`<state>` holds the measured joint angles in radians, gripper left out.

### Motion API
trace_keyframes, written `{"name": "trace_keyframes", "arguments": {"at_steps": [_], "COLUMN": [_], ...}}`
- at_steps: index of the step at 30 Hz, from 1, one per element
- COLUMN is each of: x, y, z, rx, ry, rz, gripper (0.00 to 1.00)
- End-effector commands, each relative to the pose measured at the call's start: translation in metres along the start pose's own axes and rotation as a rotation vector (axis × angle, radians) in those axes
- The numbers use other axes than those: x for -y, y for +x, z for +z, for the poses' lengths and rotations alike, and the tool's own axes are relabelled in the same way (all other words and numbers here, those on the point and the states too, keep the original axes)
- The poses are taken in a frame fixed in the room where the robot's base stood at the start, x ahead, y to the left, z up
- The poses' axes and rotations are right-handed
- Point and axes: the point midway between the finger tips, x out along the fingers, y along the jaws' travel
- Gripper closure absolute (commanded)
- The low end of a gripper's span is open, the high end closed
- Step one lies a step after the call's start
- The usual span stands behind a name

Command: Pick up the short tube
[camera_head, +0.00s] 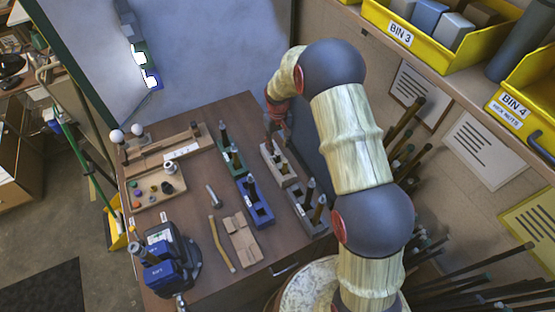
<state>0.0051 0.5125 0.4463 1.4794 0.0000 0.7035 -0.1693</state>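A short grey metal tube (213,196) lies alone on the brown table, left of the blue block. A longer tan tube (221,244) lies nearer the front edge. Other tubes stand upright in the slotted blocks, such as dark ones in the green block (231,157) and grey ones in the grey block (309,213). I cannot tell for sure which one is the short tube. My gripper (278,129) points down at the back right of the table, close behind the pale block (281,163). My arm partly hides it, and its fingers are too small to read.
A blue block (254,202) stands mid-table. A wooden tray (158,187) with coloured knobs and a blue vise (168,262) are at left. Flat wood pieces (242,239) lie in front. Yellow bins (430,40) line the right shelf, above several upright rods. Bare tabletop shows around the grey tube.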

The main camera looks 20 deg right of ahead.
Motion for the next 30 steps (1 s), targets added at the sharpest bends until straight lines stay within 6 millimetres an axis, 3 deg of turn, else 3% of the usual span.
{"name": "trace_keyframes", "arguments": {"at_steps": [15,22,30], "x": [0.004,0.004,0.004], "y": [0.057,0.059,0.058], "z": [0.004,0.004,0.004], "rx": [0.001,0.000,0.000], "ry": [0.001,0.001,0.001], "rz": [0.000,0.000,0.000], "gripper": [0.61,0.61,0.76]}}
